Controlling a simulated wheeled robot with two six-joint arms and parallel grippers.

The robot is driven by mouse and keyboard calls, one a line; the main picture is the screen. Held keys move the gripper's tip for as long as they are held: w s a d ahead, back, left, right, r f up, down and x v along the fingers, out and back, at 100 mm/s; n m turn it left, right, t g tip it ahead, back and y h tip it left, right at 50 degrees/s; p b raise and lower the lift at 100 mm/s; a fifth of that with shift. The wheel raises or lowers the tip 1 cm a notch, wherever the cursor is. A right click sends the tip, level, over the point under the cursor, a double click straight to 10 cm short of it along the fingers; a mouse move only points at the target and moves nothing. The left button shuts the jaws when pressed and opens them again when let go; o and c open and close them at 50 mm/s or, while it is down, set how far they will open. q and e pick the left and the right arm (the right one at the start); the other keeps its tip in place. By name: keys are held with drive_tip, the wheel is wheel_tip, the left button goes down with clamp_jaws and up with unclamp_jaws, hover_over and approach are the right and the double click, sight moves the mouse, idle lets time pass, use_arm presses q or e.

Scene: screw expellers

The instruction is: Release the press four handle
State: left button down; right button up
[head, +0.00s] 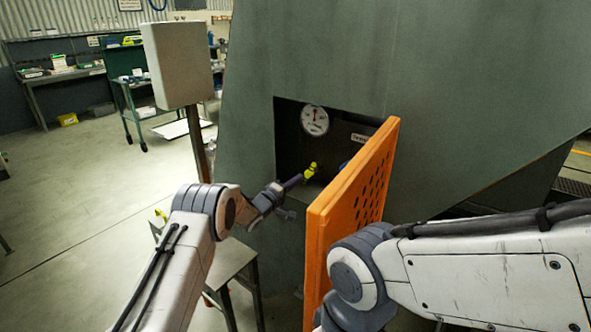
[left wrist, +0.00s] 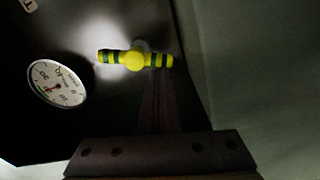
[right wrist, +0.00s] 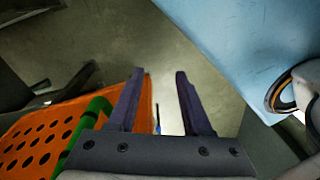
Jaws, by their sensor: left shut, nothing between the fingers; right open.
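The press four handle (head: 310,171) is a small yellow bar with black bands in a dark recess of the big green machine. In the left wrist view the handle (left wrist: 135,60) lies crosswise with a round yellow hub. My left gripper (head: 294,182) is shut and empty, its tips pointing at the handle just short of it or at it; I cannot tell whether they touch. My right gripper (right wrist: 158,88) is open and empty in the right wrist view, beside the orange perforated door. In the head view it is hidden behind the door and my arm.
The orange door (head: 348,205) stands open right of the recess, with a green bar (right wrist: 98,108) on it. A round white gauge (head: 314,120) sits above the handle. A grey box on a post (head: 178,64) and a small stool (head: 232,258) stand left.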

use_arm(q)
drive_tip(key=shift+s+d+f+n, duration=0.15)
drive_tip(key=shift+d+f+n, duration=0.1)
drive_tip(key=shift+n, duration=0.55)
drive_tip(key=shift+d+f, duration=0.1)
idle(0.8)
idle(0.7)
drive_tip(key=shift+a, duration=0.5)
drive_tip(key=a, duration=0.1)
drive_tip(key=w+a, duration=0.1)
drive_tip(key=a, duration=0.1)
drive_tip(key=shift+w+r, duration=0.2)
drive_tip(key=shift+r, duration=0.1)
drive_tip(key=v, duration=1)
drive_tip(key=shift+b, duration=0.35)
drive_tip(key=shift+d+f, duration=0.1)
